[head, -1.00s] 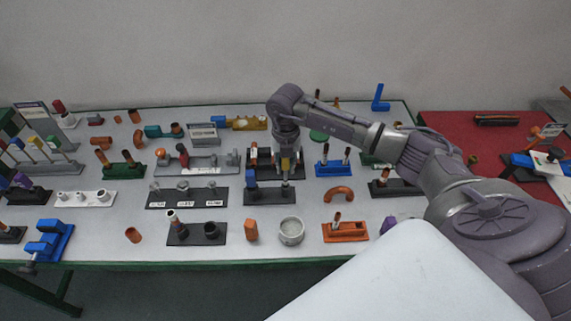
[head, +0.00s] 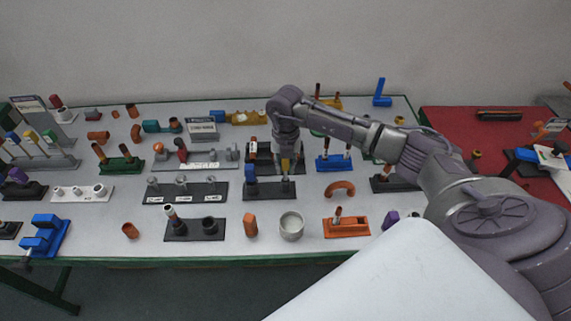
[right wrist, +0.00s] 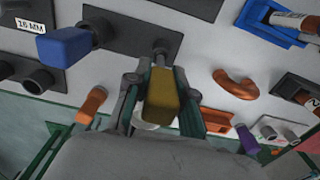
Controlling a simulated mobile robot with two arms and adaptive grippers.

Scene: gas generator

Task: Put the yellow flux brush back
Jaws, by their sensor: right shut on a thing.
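The yellow flux brush (right wrist: 162,98) is gripped between the fingers of my right gripper (right wrist: 160,95). In the head view the yellow brush (head: 286,163) shows below my right gripper (head: 286,152). It is over the right part of a black holder (head: 268,196). The blue brush (head: 250,176) stands at the left end of that holder. In the right wrist view the blue brush (right wrist: 66,47) and the black holder (right wrist: 120,38) show beyond the fingers. I cannot tell whether the yellow brush's lower end is in the holder. My left gripper is not in view.
Several fittings crowd the table.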

